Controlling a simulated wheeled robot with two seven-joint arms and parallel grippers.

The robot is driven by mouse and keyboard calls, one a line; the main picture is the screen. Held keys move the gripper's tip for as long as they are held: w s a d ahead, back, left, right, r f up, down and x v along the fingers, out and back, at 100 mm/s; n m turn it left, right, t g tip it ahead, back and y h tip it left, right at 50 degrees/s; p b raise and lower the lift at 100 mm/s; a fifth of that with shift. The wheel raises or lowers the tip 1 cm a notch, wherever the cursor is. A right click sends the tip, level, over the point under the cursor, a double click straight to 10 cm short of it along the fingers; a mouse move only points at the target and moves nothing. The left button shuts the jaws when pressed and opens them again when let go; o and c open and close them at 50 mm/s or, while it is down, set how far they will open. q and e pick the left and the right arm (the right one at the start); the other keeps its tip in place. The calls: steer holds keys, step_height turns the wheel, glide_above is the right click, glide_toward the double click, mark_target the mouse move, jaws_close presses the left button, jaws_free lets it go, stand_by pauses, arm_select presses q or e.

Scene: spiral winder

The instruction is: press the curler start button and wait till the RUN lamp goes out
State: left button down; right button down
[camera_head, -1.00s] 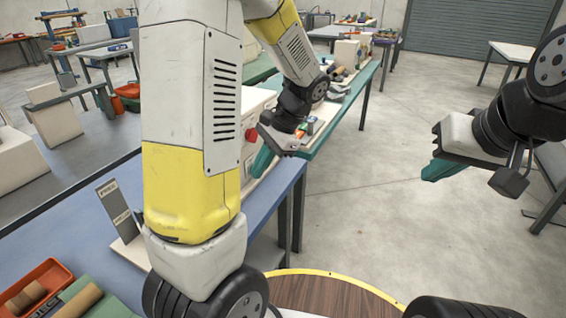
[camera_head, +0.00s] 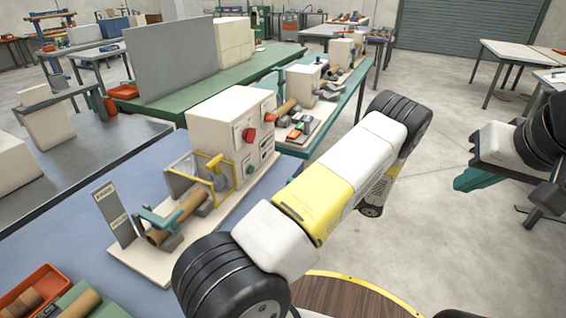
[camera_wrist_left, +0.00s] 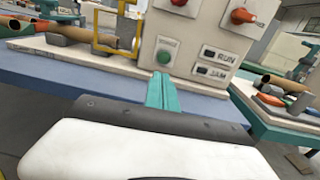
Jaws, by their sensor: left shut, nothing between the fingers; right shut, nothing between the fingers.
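The curler, a cream box (camera_head: 230,118), stands on a base on the blue bench, with a red knob (camera_head: 249,134) on its front. In the left wrist view its green start button (camera_wrist_left: 164,57) is at the front's lower left. The RUN (camera_wrist_left: 220,57) and JAM (camera_wrist_left: 212,71) plates are right of it; I cannot tell if RUN is lit. My left gripper (camera_wrist_left: 161,90) is shut and empty, its teal tips just below the button in the picture; contact is not clear. My right gripper (camera_head: 474,180) is shut and empty at the right.
A cardboard tube (camera_head: 178,216) and yellow frame (camera_head: 216,180) are left of the box. An orange bin (camera_head: 52,277) is at the bottom left. A green bench (camera_head: 205,84) with a grey panel (camera_head: 172,58) stands behind. Open floor (camera_head: 440,110) lies to the right.

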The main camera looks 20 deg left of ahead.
mark_target(252, 171)
arm_select(q)
steer(key=shift+w+d+f+m+t, duration=0.25)
steer(key=shift+f+m+t, duration=0.05)
steer(key=shift+a, duration=0.1)
steer(key=a, duration=0.9)
steer(key=w+a, duration=0.1)
steer(key=a, duration=0.3)
steer(key=shift+a, duration=0.4)
steer(key=shift+a, duration=0.1)
steer(key=shift+w+a+r, duration=0.1)
steer(key=shift+a, duration=0.75)
steer(key=s+d, duration=0.1)
steer(key=d, duration=1.3)
steer(key=shift+d, duration=0.4)
